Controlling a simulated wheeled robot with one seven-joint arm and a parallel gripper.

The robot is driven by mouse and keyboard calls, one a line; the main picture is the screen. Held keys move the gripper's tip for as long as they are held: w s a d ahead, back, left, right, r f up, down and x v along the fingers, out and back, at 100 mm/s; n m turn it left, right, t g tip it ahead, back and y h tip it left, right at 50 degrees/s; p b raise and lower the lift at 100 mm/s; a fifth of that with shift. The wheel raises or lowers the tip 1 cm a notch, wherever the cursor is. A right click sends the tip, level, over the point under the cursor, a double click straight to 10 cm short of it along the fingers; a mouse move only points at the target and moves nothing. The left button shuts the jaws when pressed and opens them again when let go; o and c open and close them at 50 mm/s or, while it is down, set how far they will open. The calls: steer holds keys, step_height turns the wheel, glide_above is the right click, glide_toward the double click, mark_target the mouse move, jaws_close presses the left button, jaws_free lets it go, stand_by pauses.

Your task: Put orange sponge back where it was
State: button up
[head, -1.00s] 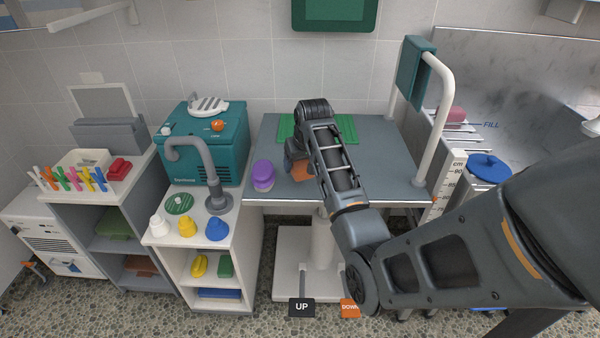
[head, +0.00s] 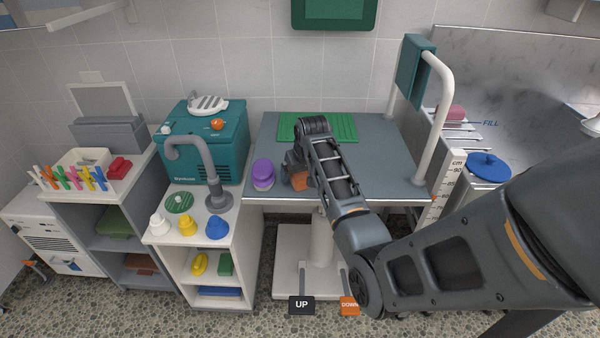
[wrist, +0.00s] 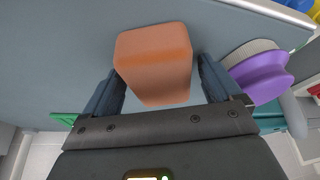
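The orange sponge (head: 299,182) is over the grey table, near its front edge and partly hidden by my gripper in the head view. In the wrist view the sponge (wrist: 154,60) sits between my two fingertips, close against both. My gripper (wrist: 158,75) is shut on it and points down at the table. In the head view my gripper (head: 295,175) is just right of the purple brush. I cannot tell whether the sponge is clear of the table top.
The purple brush (head: 263,174) stands close on the left; its bristles show in the wrist view (wrist: 262,75). A green ribbed mat (head: 345,127) lies at the table's back. A teal machine (head: 222,145) and white cart (head: 165,237) are left. A white rail (head: 437,120) bounds the right. The table's right half (head: 390,165) is clear.

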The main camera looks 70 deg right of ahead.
steer(key=shift+r, duration=0.25)
steer(key=v, duration=1.2)
steer(key=s+a+f+n+t, duration=0.2)
steer(key=a+f, duration=0.2)
steer(key=a, duration=0.4)
steer(key=s+a+f+n+t+h, duration=0.1)
steer(key=s+a+f, duration=0.2)
steer(key=a, duration=0.4)
steer(key=s+a+f+n+t, duration=0.2)
steer(key=a+f, duration=0.2)
steer(key=a, duration=0.4)
steer(key=s+a+r+n+t+y, duration=0.1)
steer(key=s+a+r+t, duration=0.1)
steer(key=s+a+r, duration=0.3)
steer(key=s+a+r+n+t+y, duration=0.1)
steer(key=s+a+r+t, duration=0.1)
steer(key=s+a+r, duration=0.4)
steer(key=s+a+r+n+t+y, duration=0.2)
steer(key=s+a+r, duration=0.3)
steer(key=s+r, duration=0.1)
steer(key=shift+s+a+t, duration=0.4)
steer(key=shift+s, duration=0.05)
steer(key=shift+c, duration=0.3)
